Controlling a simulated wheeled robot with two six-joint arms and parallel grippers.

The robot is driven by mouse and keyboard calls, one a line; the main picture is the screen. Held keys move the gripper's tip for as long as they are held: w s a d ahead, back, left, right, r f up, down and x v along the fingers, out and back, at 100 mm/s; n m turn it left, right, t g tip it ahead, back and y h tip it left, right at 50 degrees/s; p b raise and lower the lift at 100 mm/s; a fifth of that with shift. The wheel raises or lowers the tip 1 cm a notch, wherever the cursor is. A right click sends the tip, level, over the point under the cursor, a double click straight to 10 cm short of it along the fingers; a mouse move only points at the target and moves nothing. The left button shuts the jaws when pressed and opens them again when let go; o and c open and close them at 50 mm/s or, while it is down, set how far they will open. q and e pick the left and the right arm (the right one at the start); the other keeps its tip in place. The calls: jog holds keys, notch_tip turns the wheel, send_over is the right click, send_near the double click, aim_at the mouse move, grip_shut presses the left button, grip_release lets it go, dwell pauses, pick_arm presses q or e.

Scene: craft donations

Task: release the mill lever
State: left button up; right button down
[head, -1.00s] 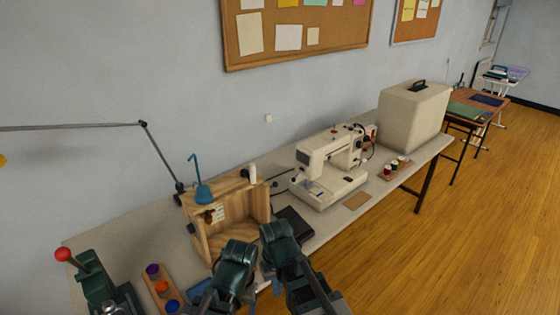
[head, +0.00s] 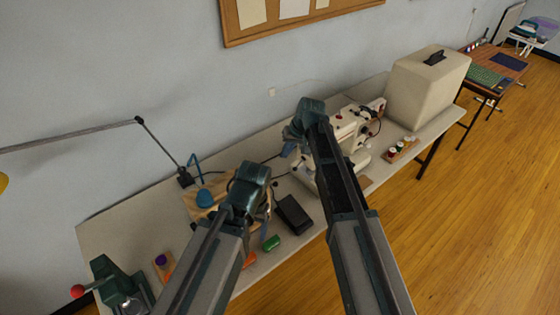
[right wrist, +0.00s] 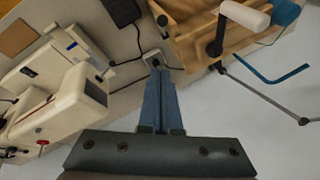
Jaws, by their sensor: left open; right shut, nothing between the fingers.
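A green hand machine (head: 118,282) stands at the near left end of the table in the head view. Its lever ends in a red ball (head: 77,291), sticking out to the left. I cannot tell whether this is the mill. A wooden box device (head: 203,212) stands further right, partly hidden by my left arm. In the right wrist view it has a crank with a white handle (right wrist: 245,15) and a bent blue rod (right wrist: 262,72). My left gripper (head: 262,210) is open by this box. My right gripper (head: 289,149) is shut and empty, apart from both devices.
A sewing machine (head: 352,135) is partly behind my right arm, with a black pedal (head: 294,214) before it. A beige cover (head: 425,92) and thread spools (head: 401,149) stand at the table's far end. A green item (head: 271,243) lies near the front edge.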

jog(key=shift+w+r, duration=0.25)
jog(key=shift+w, duration=0.1)
jog(key=s+a+f+b, duration=0.1)
jog(key=a+f+b, duration=0.2)
jog(key=f+b, duration=0.8)
jog(key=shift+s, duration=0.4)
jog(key=shift+f, duration=0.15)
